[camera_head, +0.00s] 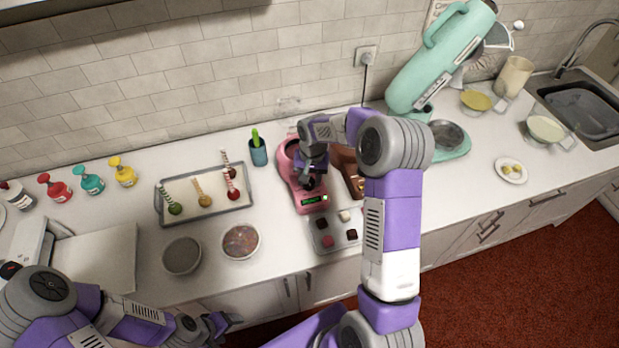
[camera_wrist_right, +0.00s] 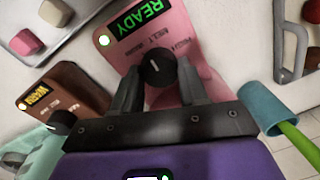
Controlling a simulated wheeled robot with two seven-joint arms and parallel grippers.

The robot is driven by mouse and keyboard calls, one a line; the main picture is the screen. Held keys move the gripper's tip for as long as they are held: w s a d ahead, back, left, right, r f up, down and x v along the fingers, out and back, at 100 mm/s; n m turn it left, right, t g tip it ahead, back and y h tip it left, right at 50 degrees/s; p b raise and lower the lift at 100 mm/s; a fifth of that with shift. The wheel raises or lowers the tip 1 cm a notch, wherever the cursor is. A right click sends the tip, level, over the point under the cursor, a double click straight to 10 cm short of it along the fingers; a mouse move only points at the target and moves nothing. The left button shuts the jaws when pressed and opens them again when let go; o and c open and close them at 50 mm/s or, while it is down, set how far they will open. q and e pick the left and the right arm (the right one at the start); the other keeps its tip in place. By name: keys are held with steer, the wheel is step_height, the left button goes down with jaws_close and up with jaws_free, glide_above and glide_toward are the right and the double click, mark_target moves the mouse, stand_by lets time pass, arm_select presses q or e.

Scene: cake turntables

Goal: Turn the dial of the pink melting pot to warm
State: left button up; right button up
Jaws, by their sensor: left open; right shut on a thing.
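The pink melting pot (camera_head: 309,204) stands on the counter, partly hidden by my right arm in the head view. In the right wrist view its panel (camera_wrist_right: 190,36) has a green display reading READY (camera_wrist_right: 142,17), upside down, and a lit white lamp. The black dial (camera_wrist_right: 157,67) has a white pointer mark; the small lettering is too blurred to read surely. My right gripper (camera_wrist_right: 160,84) is shut on the dial, one finger on each side; it shows above the pot in the head view (camera_head: 312,182). My left gripper (camera_head: 223,322) is open and empty near the counter's front edge.
A brown pot (camera_wrist_right: 75,90) with an amber display stands beside the pink one. A tray of sweets (camera_head: 333,240) lies in front, a blue cup (camera_head: 258,153) behind left, and a teal mixer (camera_head: 440,60) to the right. Two bowls (camera_head: 182,256) (camera_head: 241,241) stand left.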

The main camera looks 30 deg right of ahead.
mark_target(310, 180)
steer(key=n, duration=0.4)
steer(key=shift+w+n, duration=0.1)
steer(key=shift+n, duration=0.3)
stand_by(0.4)
steer(key=o, duration=1.1)
steer(key=shift+c, duration=0.2)
steer(key=r, duration=0.7)
steer(key=shift+d+r, duration=0.2)
steer(key=shift+r, duration=0.1)
